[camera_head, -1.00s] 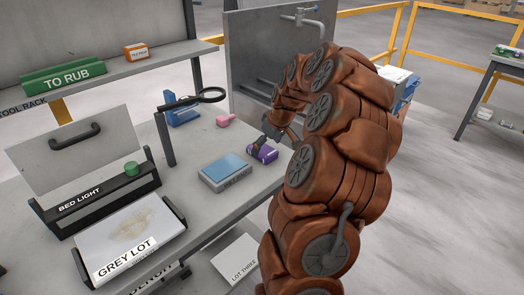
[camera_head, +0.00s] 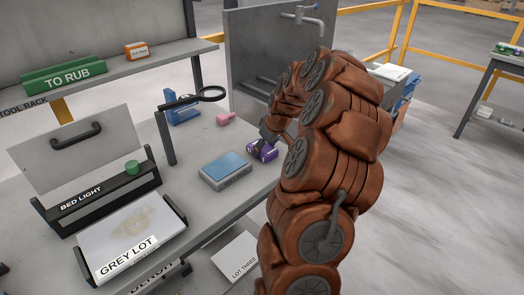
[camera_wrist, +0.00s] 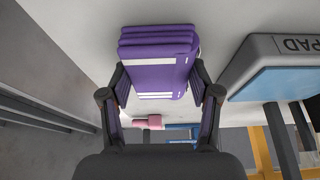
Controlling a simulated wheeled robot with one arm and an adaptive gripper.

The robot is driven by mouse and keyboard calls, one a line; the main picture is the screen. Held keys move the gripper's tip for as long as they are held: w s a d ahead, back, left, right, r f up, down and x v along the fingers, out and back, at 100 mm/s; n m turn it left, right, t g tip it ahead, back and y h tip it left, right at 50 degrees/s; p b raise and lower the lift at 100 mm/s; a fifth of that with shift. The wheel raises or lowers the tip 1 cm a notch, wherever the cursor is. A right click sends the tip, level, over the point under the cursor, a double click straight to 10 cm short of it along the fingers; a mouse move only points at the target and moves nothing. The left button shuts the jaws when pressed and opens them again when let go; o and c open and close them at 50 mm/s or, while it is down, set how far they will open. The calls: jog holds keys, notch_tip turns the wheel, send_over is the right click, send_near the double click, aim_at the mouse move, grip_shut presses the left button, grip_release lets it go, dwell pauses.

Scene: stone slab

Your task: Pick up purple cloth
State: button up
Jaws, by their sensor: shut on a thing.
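I cannot tell whether the cloth is clear of the bench top.
The blue-topped pad (camera_head: 226,170) lies close left of the cloth. A pink object (camera_head: 226,119), a blue stand (camera_head: 183,113) and a ring magnifier (camera_head: 211,94) are farther back. The BED LIGHT box (camera_head: 100,190) and GREY LOT tray (camera_head: 180,212) are at left.

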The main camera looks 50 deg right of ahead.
aim_at(265, 148)
jog(key=shift+c, duration=0.9)
jog(key=shift+r, duration=0.15)
jog(key=shift+r+b, duration=0.5)
jog(key=shift+r, duration=1.15)
jog(key=s+a+r+b, duration=0.1)
jog(key=s+a+b, duration=0.2)
jog(key=s, duration=1.2)
jog(key=shift+s+a+r, duration=0.15)
jog(key=shift+a+r, duration=0.05)
jog(key=shift+a, duration=0.55)
